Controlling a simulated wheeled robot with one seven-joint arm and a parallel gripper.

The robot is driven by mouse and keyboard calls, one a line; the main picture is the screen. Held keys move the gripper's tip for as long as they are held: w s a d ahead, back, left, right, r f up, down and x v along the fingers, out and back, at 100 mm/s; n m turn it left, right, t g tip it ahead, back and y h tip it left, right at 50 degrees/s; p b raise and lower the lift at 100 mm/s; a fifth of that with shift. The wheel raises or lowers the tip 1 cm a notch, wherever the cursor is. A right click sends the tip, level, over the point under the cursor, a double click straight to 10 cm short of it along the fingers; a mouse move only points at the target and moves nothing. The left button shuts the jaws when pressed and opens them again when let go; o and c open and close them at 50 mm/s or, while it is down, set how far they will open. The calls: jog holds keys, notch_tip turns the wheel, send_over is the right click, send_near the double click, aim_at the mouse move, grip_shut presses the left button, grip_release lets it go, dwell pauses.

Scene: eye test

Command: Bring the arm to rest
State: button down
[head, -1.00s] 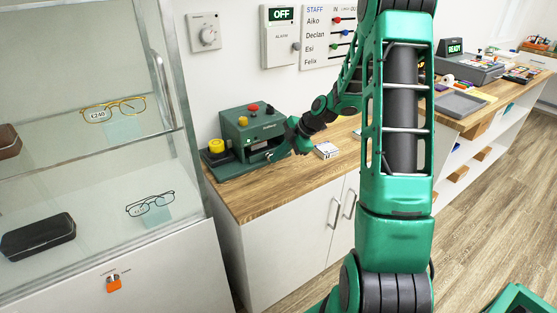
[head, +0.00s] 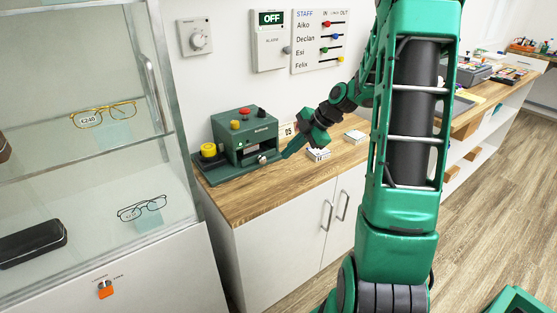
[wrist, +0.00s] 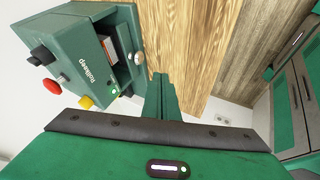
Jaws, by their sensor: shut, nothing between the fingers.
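My gripper (head: 289,152) is at the end of my green arm (head: 398,130), which reaches over the wooden counter in the head view. Its shut fingers point left toward the front right of a green device, with nothing held between them. In the wrist view the shut fingers (wrist: 160,96) show over the counter, close beside the device's silver knob. Whether the fingertips touch the device I cannot tell. My arm's near links hide part of the counter.
The green device (head: 245,140) has red, black and yellow knobs. A glass cabinet (head: 150,95) with spectacles stands left. Open floor (head: 500,190) is at right.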

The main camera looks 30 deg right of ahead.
jog(key=s+a+r+m+g+h, duration=0.1)
jog(key=s+a+r+m+g, duration=0.1)
jog(key=s+m, duration=0.6)
jog(key=s+a+r+m+g+h, duration=0.1)
jog(key=s+m, duration=0.6)
jog(key=s, duration=0.7)
jog(key=s+a+r+m+g+h, duration=0.2)
jog(key=s+r+m, duration=0.1)
jog(key=s+m, duration=0.5)
jog(key=s, duration=0.3)
jog(key=shift+s+a+r+m+g+h, duration=0.3)
jog(key=shift+a+r+h, duration=0.05)
jog(key=shift+r+h, duration=0.05)
jog(key=shift+w, duration=0.15)
jog(key=shift+w+f, duration=0.25)
jog(key=shift+w, duration=0.25)
